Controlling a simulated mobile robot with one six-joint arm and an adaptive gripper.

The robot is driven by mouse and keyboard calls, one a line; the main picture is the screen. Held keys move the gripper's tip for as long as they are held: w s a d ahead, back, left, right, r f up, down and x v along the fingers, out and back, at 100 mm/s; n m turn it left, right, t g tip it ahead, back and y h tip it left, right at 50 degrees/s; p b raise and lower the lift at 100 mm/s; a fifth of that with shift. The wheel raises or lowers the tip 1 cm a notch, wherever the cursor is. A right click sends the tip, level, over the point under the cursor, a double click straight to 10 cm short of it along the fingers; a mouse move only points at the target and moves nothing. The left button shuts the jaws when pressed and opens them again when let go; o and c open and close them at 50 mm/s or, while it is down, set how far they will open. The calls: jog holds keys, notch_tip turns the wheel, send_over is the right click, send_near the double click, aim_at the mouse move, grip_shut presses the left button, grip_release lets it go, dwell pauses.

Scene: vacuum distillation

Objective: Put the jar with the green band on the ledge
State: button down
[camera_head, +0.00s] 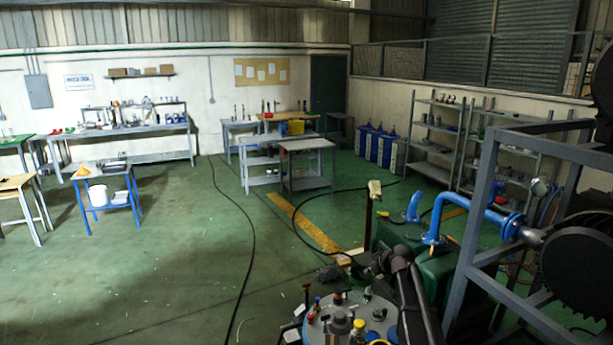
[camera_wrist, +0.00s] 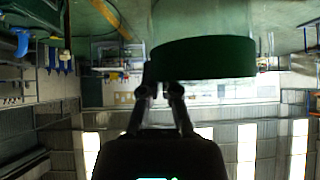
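The wrist view is upside down. In it a jar with a wide dark green band (camera_wrist: 203,58) fills the upper middle. Its clear body continues past the top edge, so that end is hidden. My gripper (camera_wrist: 163,82) has its two fingers drawn close together at the left part of the band's lower edge, and they appear to be shut on the jar's rim. The jar sits off to the right of the fingers. In the head view my dark arm reaches up over the round vessel lid (camera_head: 330,328) at the bottom. I cannot make out the jar there, nor tell which surface is the ledge.
A grey frame (camera_head: 478,205) with blue pipes (camera_head: 468,200) stands close on the right. Metal shelves (camera_head: 436,138) line the right wall beside blue containers (camera_head: 380,146). Worktables (camera_head: 306,144) stand farther back. The green floor at left is mostly open, with a black cable across it.

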jog(key=s+a+n+g+y+b, duration=0.1)
jog(key=s+a+n+y, duration=0.15)
jog(key=s, duration=1.05)
jog(key=s+a+n+g+y, duration=0.1)
jog(key=s+a+n+g, duration=0.15)
jog(key=s, duration=1.05)
notch_tip(320, 180, down, 12)
jog(key=b, duration=1.1)
jog(key=shift+w+d+t, duration=0.2)
jog(key=shift+d+t, duration=0.1)
jog(key=shift+t, duration=0.15)
jog(key=shift+f, duration=0.1)
